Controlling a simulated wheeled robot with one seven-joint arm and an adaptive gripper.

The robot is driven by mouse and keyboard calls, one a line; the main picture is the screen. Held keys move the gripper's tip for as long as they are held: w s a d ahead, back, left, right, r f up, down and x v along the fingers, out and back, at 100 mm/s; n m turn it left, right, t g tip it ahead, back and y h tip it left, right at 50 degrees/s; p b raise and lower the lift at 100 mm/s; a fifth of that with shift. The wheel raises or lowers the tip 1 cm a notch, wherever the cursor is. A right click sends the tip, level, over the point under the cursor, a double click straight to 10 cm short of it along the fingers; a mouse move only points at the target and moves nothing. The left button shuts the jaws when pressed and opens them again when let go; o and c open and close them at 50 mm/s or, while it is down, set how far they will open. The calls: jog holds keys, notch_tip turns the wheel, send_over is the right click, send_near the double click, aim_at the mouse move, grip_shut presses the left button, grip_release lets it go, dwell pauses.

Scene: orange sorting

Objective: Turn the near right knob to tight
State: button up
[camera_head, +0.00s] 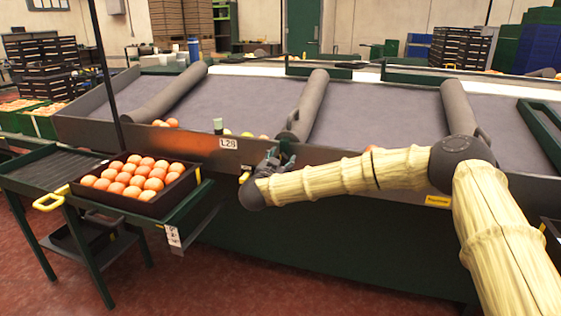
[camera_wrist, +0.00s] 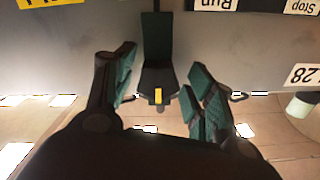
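My gripper (camera_head: 281,157) is at the front panel of the conveyor (camera_head: 330,155), just right of the L28 label (camera_head: 229,143). In the wrist view, my gripper (camera_wrist: 160,90) has its green-padded fingers spread apart. A dark green and black piece (camera_wrist: 157,70) with a yellow mark stands between them, with gaps on both sides. I cannot tell whether it is the knob or part of my gripper. No knob shows clearly in the head view, where my gripper and arm cover part of the panel. Run and Stop labels (camera_wrist: 303,6) lie at the wrist view's top right.
A crate of oranges (camera_head: 85,195) sits on a green stand (camera_head: 48,168) at the left. Grey rollers (camera_head: 305,105) lie across the conveyor belt. A small whitish cylinder (camera_head: 218,127) stands at the panel's top edge. A yellow label (camera_head: 437,201) is on the panel to the right.

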jog(key=c, duration=0.8)
